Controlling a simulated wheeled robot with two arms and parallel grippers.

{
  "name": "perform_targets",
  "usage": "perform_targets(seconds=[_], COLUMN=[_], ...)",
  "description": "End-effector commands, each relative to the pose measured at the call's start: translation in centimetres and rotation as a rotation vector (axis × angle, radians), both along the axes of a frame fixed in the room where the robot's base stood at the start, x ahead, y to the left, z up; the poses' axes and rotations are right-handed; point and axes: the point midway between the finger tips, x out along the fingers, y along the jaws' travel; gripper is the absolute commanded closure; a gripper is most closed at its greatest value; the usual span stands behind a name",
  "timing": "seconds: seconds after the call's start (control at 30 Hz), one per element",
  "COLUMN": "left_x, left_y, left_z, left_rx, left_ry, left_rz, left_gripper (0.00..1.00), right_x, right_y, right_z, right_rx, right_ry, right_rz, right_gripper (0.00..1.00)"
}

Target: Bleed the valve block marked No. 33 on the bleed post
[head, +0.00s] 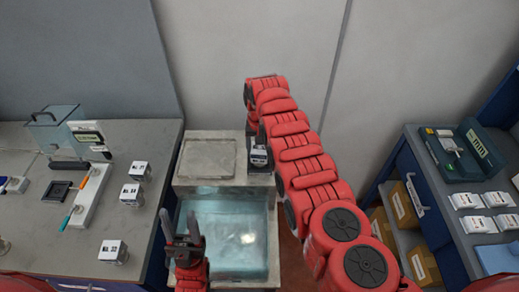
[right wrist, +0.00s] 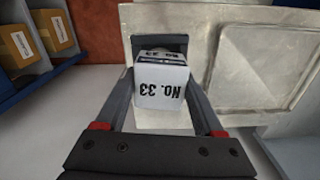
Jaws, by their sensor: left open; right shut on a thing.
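The valve block marked No. 33 (right wrist: 163,88) is a white box with a dark band near its top edge. It sits between the two fingers of my right gripper (right wrist: 165,95), which is shut on it. In the head view the block (head: 259,156) is small, beside the right corner of the grey stand's top. My left gripper (head: 181,226) is open and empty, above the left side of the water basin. I cannot tell for certain which part is the bleed post, or whether the block touches the stand.
The grey stand (head: 207,157) has a raised top behind a water-filled basin (head: 232,270). Several similar blocks (head: 130,193) stand on the left bench (head: 145,135). The right bench holds a green case (head: 465,158) and white packs (head: 474,226). Cardboard boxes (head: 424,268) sit on shelves below.

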Motion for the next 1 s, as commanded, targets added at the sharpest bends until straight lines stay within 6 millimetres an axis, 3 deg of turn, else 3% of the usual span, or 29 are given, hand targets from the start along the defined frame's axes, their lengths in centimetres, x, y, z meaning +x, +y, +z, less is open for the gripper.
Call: perform_targets(seconds=[0.6, 0.63, 0.7, 1.0], left_x=[0.0, 0.0, 0.0, 0.0], left_y=[0.0, 0.0, 0.0, 0.0], left_z=[-1.1, -1.0, -1.0, -0.9], left_rx=[0.0, 0.0, 0.0, 0.0], left_ry=[0.0, 0.0, 0.0, 0.0], left_rz=[0.0, 0.0, 0.0, 0.0], left_gripper=[0.5, 0.5, 0.5, 0.5], right_x=[0.0, 0.0, 0.0, 0.0], right_y=[0.0, 0.0, 0.0, 0.0], right_z=[-1.2, -1.0, -1.0, -1.0], right_rx=[0.001, 0.0, 0.0, 0.0], right_ry=[-0.001, -0.001, -0.001, 0.0], right_rz=[0.0, 0.0, 0.0, 0.0], right_gripper=[1.0, 0.25, 0.18, 0.18])
